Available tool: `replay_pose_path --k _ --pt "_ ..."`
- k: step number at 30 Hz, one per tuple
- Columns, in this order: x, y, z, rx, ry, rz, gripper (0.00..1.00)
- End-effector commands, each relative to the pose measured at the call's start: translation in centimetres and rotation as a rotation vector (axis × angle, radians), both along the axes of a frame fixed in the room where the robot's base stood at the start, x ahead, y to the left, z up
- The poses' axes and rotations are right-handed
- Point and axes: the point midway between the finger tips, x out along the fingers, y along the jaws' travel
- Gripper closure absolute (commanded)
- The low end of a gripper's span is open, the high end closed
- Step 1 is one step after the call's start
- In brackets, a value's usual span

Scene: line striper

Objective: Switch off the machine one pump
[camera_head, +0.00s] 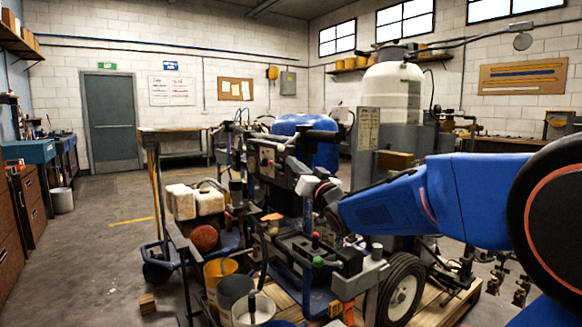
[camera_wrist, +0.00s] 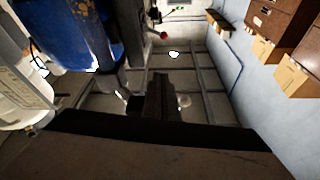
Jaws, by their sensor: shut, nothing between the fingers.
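A line striper (camera_head: 300,180) stands mid-view in the head view, with a grey control panel (camera_head: 267,162) at its handlebar. A lower dark console (camera_head: 308,250) carries a lever with a red knob (camera_head: 315,239) and a green knob (camera_head: 318,261). I cannot make out which control is the machine one pump switch, or its position. My blue arm reaches in from the right and ends at the striper; its tip is hard to separate from the machine there. In the wrist view my gripper (camera_wrist: 160,95) is dark, shut and empty. A small red knob (camera_wrist: 163,35) shows beyond it.
A large white tank (camera_head: 393,95) stands behind my arm. Buckets (camera_head: 220,272) and a cart with white jugs (camera_head: 195,200) crowd the striper's left. Cabinets (camera_head: 28,205) line the left wall. Open floor (camera_head: 100,250) lies between them and the cart.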

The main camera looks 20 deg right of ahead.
Motion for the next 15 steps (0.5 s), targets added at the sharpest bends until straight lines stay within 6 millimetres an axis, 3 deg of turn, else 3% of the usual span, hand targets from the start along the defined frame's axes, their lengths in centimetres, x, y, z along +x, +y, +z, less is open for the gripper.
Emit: replay_pose_path --k 14,15 --pt "7.7 1.9 2.6 -0.001 0.001 0.001 1.0" --pt "7.9 2.2 1.7 0.0 0.003 0.002 1.0"
